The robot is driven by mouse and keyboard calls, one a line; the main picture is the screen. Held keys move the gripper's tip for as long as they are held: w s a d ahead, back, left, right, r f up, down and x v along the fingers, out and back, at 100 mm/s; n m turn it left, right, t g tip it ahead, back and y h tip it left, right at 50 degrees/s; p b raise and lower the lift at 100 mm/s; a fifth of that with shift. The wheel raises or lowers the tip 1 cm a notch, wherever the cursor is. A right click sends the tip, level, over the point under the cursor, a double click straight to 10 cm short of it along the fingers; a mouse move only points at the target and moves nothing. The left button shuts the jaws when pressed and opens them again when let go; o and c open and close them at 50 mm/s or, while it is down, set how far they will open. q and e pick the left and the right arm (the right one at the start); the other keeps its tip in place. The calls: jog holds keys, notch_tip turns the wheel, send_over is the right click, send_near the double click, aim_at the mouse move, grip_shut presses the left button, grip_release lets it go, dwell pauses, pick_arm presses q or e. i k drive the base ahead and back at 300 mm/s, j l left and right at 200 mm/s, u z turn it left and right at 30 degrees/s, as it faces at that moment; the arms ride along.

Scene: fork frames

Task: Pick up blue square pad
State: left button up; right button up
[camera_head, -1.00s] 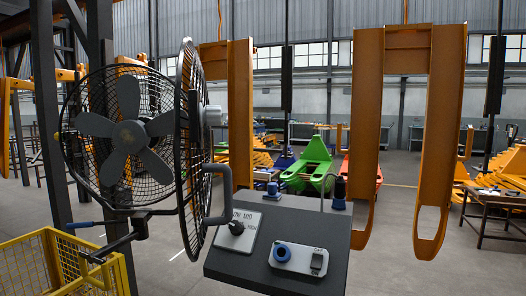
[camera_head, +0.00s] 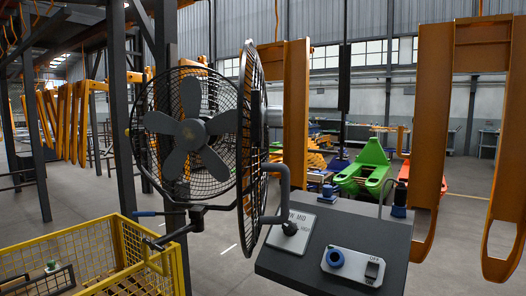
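I cannot make out a blue square pad in this view. Neither of my grippers is in view.
The dark control panel (camera_head: 385,236) stands close in front. Two caged fans, one facing me (camera_head: 190,130), stand left of it beside dark posts. A yellow mesh crate (camera_head: 100,250) is at lower left. Orange forks (camera_head: 430,120) rise behind. A green pallet jack (camera_head: 365,172) is farther back.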

aim_at(327, 196)
jog(key=l+u, duration=0.1)
jog(key=u, duration=0.25)
jog(key=l+u, duration=0.15)
jog(key=u, duration=0.2)
jog(key=l+u, duration=0.15)
jog(key=u, duration=0.25)
jog(key=l+u, duration=0.45)
jog(key=l, duration=0.4)
jog(key=k+l, duration=0.1)
jog(key=l, duration=0.2)
jog(key=l+u, duration=0.1)
jog(key=l, duration=0.2)
jog(key=k+l, duration=0.15)
jog(key=l, duration=0.15)
jog(key=u, duration=0.05)
